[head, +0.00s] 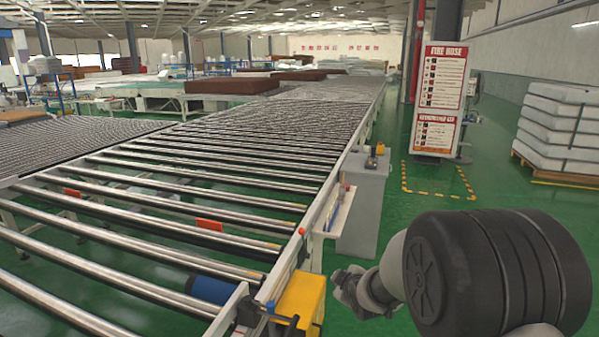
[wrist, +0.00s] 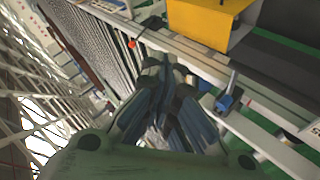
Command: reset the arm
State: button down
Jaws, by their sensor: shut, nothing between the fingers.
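My gripper (wrist: 165,75) shows in the wrist view with its dark fingers together and nothing between them. In that view a yellow box (wrist: 208,22) is beyond the fingertips to the upper right, and a red knob (wrist: 131,44) is to the upper left of them. In the head view my arm is at the lower right, beside the conveyor's right rail.
A long roller conveyor (head: 190,190) fills the left and middle. The yellow box (head: 300,300) is at its near right end, and a grey cabinet (head: 362,205) stands beside the rail. A sign stand (head: 437,100) and stacked white mattresses (head: 560,125) are at the right. Green floor is open between them.

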jog(key=s+d+r+m+g+h, duration=0.1)
jog(key=s+d+r+m+g, duration=0.15)
jog(key=s+r, duration=0.55)
jog(key=s+d+r+m+g, duration=0.1)
jog(key=s+r+m, duration=0.3)
jog(key=s, duration=0.7)
jog(key=s+m+g, duration=0.2)
jog(key=s+m, duration=0.3)
jog(key=s, duration=1.6)
jog(key=shift+s+a+f+g, duration=0.25)
jog(key=shift+s+g, duration=0.1)
jog(key=shift+s, duration=0.05)
jog(key=shift+a, duration=0.15)
